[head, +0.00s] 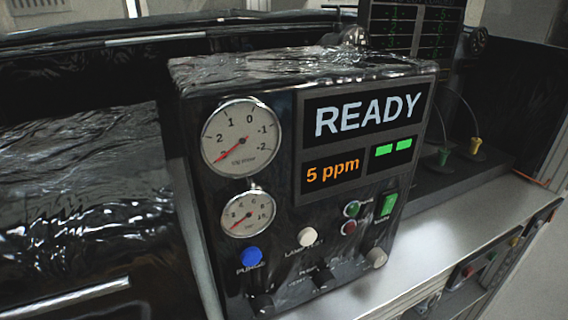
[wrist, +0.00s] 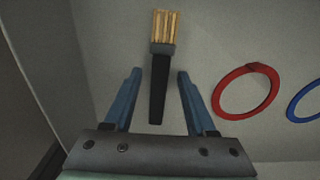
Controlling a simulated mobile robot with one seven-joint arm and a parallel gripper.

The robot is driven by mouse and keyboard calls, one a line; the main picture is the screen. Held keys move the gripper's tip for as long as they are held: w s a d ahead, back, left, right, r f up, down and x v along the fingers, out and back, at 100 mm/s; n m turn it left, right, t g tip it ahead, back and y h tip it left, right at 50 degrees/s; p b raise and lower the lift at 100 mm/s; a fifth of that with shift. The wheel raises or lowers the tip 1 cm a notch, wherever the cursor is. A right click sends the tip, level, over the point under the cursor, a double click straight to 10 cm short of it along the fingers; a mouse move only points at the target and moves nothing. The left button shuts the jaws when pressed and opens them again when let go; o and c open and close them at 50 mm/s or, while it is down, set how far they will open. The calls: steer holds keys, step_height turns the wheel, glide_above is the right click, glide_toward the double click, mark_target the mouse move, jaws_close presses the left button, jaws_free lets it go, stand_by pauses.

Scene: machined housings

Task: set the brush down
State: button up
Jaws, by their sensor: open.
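The brush (wrist: 158,75) shows in the wrist view, with a black handle, a grey collar and tan bristles pointing to the top of the picture. It appears to lie on a pale grey surface (wrist: 215,40). My gripper (wrist: 160,73) is open, with one blue finger on each side of the brush handle. Gaps show between the handle and both fingers. How high the fingers are above the surface I cannot tell. The brush and my gripper do not show in the head view.
A red ring (wrist: 246,92) lies right of my gripper, and a blue ring (wrist: 306,101) is cut off at the right edge. In the head view stands a black panel (head: 285,215) with gauges and a READY display, beside a light metal ledge (head: 440,235).

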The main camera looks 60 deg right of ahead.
step_height(320, 180, up, 12)
steer(key=p, duration=0.1)
stand_by(0.8)
